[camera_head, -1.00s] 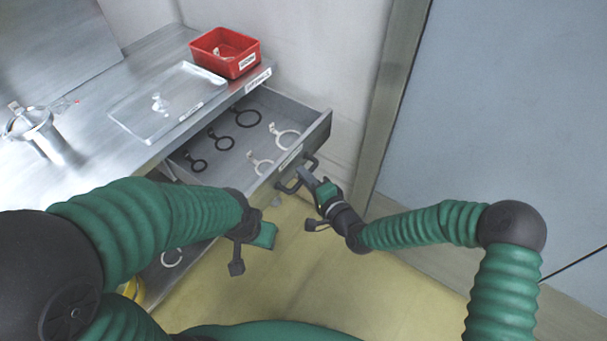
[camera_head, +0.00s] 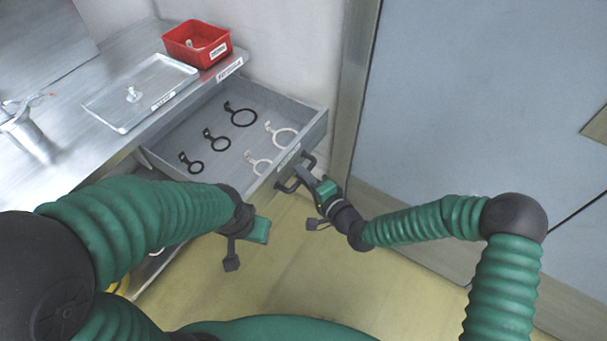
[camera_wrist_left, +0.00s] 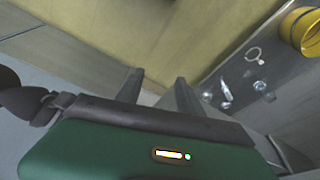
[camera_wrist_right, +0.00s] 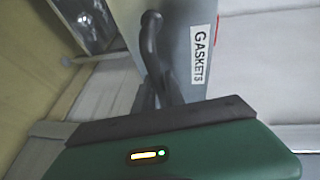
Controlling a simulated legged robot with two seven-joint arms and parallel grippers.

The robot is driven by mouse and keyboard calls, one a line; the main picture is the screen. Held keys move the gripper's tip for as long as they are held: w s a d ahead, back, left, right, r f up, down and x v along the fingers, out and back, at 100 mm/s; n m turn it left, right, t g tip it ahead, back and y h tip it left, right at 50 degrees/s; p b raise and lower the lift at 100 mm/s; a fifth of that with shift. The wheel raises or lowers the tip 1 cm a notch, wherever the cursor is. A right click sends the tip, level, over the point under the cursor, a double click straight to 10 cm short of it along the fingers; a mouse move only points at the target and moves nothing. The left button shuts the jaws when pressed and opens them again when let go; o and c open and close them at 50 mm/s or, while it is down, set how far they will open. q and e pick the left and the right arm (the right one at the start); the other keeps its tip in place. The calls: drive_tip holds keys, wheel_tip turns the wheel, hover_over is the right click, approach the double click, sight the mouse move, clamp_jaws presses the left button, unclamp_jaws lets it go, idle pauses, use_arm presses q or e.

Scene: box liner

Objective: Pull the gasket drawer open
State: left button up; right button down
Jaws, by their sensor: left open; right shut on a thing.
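The gasket drawer (camera_head: 222,160) stands open under the bench, with black and white ring gaskets lying in it. Its front bears a "GASKETS" label (camera_wrist_right: 201,54) in the right wrist view. A dark bar handle (camera_wrist_right: 152,40) sticks out from the drawer front. My right gripper (camera_head: 308,178) is shut on that handle, at the drawer's right side in the head view. My left gripper (camera_head: 246,240) is open and empty in front of the drawer, above the floor; its spread fingers (camera_wrist_left: 158,88) show in the left wrist view.
A yellow container (camera_wrist_left: 302,30) is low at left. Grey doors (camera_head: 480,100) stand at right. The floor (camera_head: 290,260) in front is clear.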

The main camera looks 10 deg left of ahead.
drive_tip(key=c, duration=1.7)
unclamp_jaws()
drive_tip(key=shift+s+f, duration=0.15)
drive_tip(key=shift+f, duration=0.15)
drive_tip(key=shift+c, duration=0.2)
drive_tip(key=o, duration=0.3)
drive_tip(key=shift+a+r, duration=0.1)
drive_tip(key=shift+a, duration=0.05)
drive_tip(key=shift+o, duration=0.2)
drive_tip(key=shift+r, duration=0.1)
drive_tip(key=shift+d, duration=0.3)
drive_tip(key=p+v, duration=0.2)
drive_tip(key=v, duration=1.4)
drive_tip(key=shift+r, duration=0.1)
